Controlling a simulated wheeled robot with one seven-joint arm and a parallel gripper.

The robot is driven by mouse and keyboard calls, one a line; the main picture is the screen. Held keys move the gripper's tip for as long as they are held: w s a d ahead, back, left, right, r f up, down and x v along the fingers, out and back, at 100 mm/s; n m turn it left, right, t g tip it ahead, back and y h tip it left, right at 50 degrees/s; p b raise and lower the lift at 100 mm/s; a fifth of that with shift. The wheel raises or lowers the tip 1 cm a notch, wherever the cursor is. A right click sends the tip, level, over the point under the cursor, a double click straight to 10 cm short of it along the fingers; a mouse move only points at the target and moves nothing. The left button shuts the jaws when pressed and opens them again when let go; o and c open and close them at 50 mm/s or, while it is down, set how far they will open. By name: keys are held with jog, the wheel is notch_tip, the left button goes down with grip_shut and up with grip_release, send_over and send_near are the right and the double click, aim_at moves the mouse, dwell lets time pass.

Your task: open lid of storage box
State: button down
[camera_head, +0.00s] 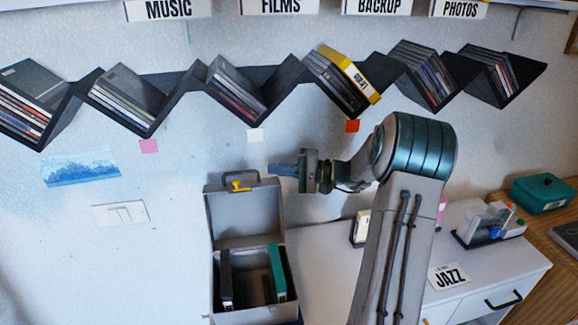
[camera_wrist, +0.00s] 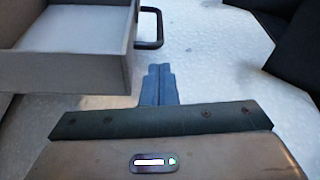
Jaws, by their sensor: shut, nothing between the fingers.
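The grey storage box (camera_head: 254,315) stands at the lower middle of the head view, left of my arm. Its lid (camera_head: 245,215) stands upright at the back, so the box is open. A black handle with a yellow latch (camera_head: 238,184) is on the lid's top edge. A dark case (camera_head: 226,280) and a teal case (camera_head: 278,272) stand inside. My gripper (camera_head: 277,168) is shut and empty, pointing left, above and right of the lid. In the wrist view its closed blue fingers (camera_wrist: 158,84) sit right of the lid (camera_wrist: 75,75) and below the handle (camera_wrist: 152,30), apparently apart from both.
A black zigzag shelf (camera_head: 180,85) with discs runs along the wall above. A white cabinet (camera_head: 480,268) with a JAZZ card (camera_head: 449,276) stands at the right. A teal box (camera_head: 543,192) sits on the wooden surface at far right.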

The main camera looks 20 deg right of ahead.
aim_at(265, 182)
jog(key=p+x, duration=0.1)
jog(key=x, duration=0.3)
jog(key=shift+a, duration=0.1)
jog(key=shift+s+a+b, duration=0.1)
jog(key=shift+s+b, duration=0.35)
jog(key=shift+b, duration=0.65)
jog(key=shift+s+a+r+n+b, duration=0.1)
jog(key=shift+s+r+n+b, duration=0.15)
jog(key=shift+s+n+b, duration=0.35)
jog(key=shift+r, duration=0.25)
